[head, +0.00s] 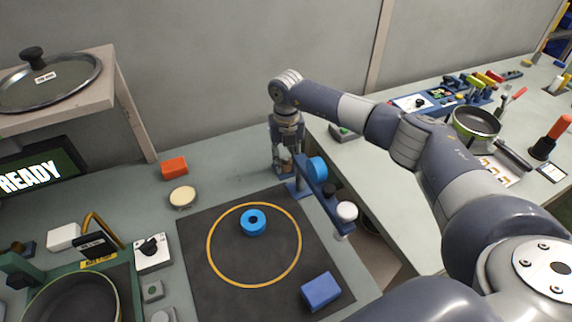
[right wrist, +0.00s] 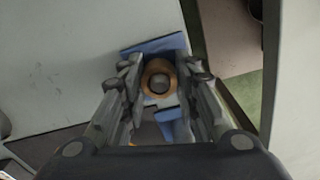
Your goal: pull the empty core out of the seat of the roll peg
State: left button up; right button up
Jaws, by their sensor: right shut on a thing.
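The empty core (right wrist: 147,75) is a tan-brown ring in the right wrist view, between the two fingers of my right gripper (right wrist: 158,80). A grey round shape, seemingly the peg, shows inside the ring. The blue roll peg stand (right wrist: 152,46) lies below and around it. In the head view my right gripper (head: 286,160) points down at the far end of the blue stand (head: 331,206), at the back edge of the dark mat. Its fingers are shut on the core, which is mostly hidden there. Whether the core is clear of its seat cannot be told. My left gripper is not in view.
Another blue roll (head: 253,222) sits in the yellow circle on the mat (head: 205,280), with a blue block (head: 321,291) nearer. An orange block (head: 174,167) lies left.

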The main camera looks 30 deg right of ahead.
jog(key=shift+c, duration=0.9)
jog(key=shift+r, duration=0.15)
jog(key=shift+r+p, duration=1.85)
jog(key=shift+r, duration=0.6)
notch_tip(320, 180, up, 8)
jog(key=p, duration=0.5)
jog(key=shift+f, duration=0.25)
